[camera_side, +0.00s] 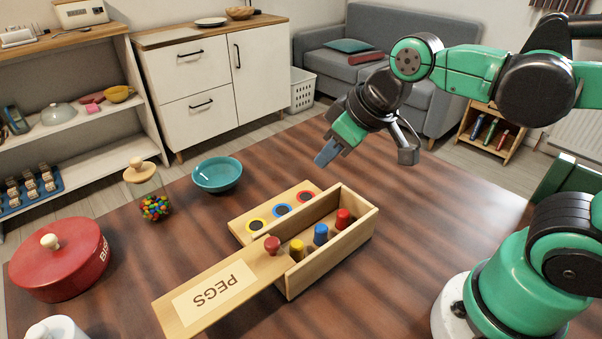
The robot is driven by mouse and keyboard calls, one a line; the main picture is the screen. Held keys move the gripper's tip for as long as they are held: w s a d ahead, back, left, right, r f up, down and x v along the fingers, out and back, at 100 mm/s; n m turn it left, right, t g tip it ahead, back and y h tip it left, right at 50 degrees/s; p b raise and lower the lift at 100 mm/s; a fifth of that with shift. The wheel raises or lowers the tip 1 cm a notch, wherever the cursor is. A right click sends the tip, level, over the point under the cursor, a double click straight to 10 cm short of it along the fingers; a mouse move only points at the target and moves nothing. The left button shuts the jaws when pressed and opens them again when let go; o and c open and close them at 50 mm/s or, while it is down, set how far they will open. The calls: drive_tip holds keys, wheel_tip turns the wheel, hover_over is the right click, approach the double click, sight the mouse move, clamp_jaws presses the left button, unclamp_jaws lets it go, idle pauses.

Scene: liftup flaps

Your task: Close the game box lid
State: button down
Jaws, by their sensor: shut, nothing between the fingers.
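The game box (335,246) is a long wooden box in the middle of the table, open at the top. A yellow, a blue and a red peg stand inside it. Its wooden lid (255,276), marked PEGS, extends out past the box's left end toward the front left. Its right end, with a red knob (272,245), is at the box's left end. Most of the box opening is uncovered. My gripper (327,153) is shut and empty, above and behind the box, apart from the lid and knob.
A wooden board (242,221) with yellow, blue and red rings lies behind the box. A candy jar (149,192), teal bowl (217,174) and red tin (61,262) stand to the left. The table (430,211) right of the box is clear.

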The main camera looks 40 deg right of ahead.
drive_tip(key=a+r+n+g+y, duration=0.2)
drive_tip(key=a+r+n+g, duration=0.2)
drive_tip(key=a+n, duration=0.7)
drive_tip(key=m, duration=0.2)
hover_over(248, 257)
drive_tip(key=w+a, duration=0.1)
drive_tip(key=a, duration=0.1)
wheel_tip(248, 257, down, 9)
drive_tip(key=shift+f, duration=0.1)
drive_tip(key=shift+d+f, duration=0.15)
drive_tip(key=shift+f, duration=0.2)
drive_tip(key=shift+s+d+f, duration=0.15)
drive_tip(key=shift+s+d, duration=0.35)
drive_tip(key=shift+d, duration=0.3)
drive_tip(key=shift+s+d+f, duration=0.15)
drive_tip(key=shift+s+d, duration=0.35)
drive_tip(key=shift+d, duration=0.25)
drive_tip(key=d, duration=1.6)
drive_tip(key=shift+s, duration=0.4)
